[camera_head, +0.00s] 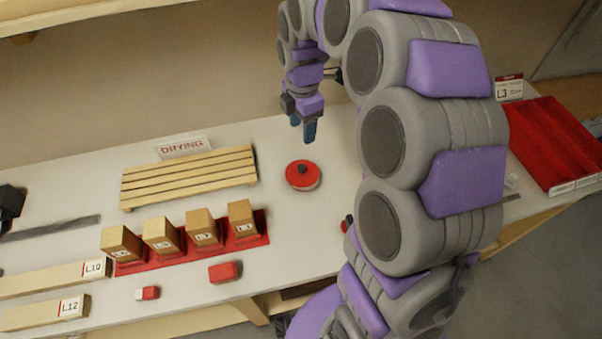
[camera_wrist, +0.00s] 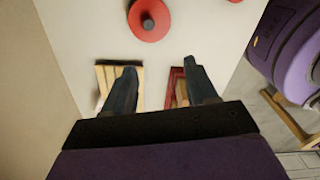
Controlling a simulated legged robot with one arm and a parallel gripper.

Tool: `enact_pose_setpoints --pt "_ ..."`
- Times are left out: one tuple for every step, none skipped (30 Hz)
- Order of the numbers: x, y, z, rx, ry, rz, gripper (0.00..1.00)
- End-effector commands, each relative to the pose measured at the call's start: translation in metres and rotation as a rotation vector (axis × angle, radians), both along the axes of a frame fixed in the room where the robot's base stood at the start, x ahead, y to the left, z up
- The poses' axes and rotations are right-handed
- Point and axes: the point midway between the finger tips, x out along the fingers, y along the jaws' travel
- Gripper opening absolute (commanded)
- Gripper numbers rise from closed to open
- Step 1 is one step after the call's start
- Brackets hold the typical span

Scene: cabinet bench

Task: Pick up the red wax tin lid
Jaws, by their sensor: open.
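The red wax tin lid (camera_head: 302,175) is a round red disc with a dark knob on top. It sits on the white bench to the right of the slatted drying rack. In the wrist view the red lid (camera_wrist: 149,19) shows near the top edge, ahead of the fingertips. My gripper (camera_head: 304,130) is above the bench, up from the lid in the head view, and apart from it. In the wrist view my gripper (camera_wrist: 160,68) has its two fingers spread with nothing between them.
The wooden drying rack (camera_head: 188,176) stands left of the lid. Several wooden blocks stand on a red tray (camera_head: 262,236). A red block (camera_head: 224,272) lies in front. Another red item (camera_head: 346,224) is partly hidden by my arm. A red ribbed tray (camera_head: 556,142) is at right.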

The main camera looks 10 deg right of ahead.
Motion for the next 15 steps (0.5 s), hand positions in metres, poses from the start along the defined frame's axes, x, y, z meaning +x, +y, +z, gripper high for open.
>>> enact_pose_setpoints --pt "0.008 -0.001 -0.005 -0.001 -0.003 0.039 0.57" --pt "0.012 -0.001 -0.007 0.000 -0.004 0.060 0.57" --pt "0.016 -0.002 -0.009 -0.001 -0.004 0.085 0.57" --pt "0.018 -0.002 -0.011 -0.002 -0.005 0.101 0.57" --pt "0.020 -0.002 -0.011 -0.002 -0.007 0.113 0.57" --pt "0.022 -0.003 -0.012 -0.003 -0.008 0.126 0.57" --pt "0.023 -0.003 -0.013 -0.003 -0.008 0.132 0.57" --pt "0.023 -0.003 -0.015 -0.003 -0.008 0.136 0.57" --pt "0.024 -0.003 -0.018 -0.003 -0.008 0.139 0.57" --pt "0.024 -0.004 -0.022 -0.004 -0.007 0.140 0.57" --pt "0.024 -0.004 -0.026 -0.004 -0.007 0.140 0.57" --pt "0.024 -0.004 -0.033 -0.004 -0.010 0.139 0.57" --pt "0.024 -0.004 -0.038 -0.004 -0.010 0.139 0.57" --pt "0.024 -0.004 -0.044 -0.005 -0.011 0.138 0.57" --pt "0.024 -0.004 -0.053 -0.005 -0.009 0.138 0.57"
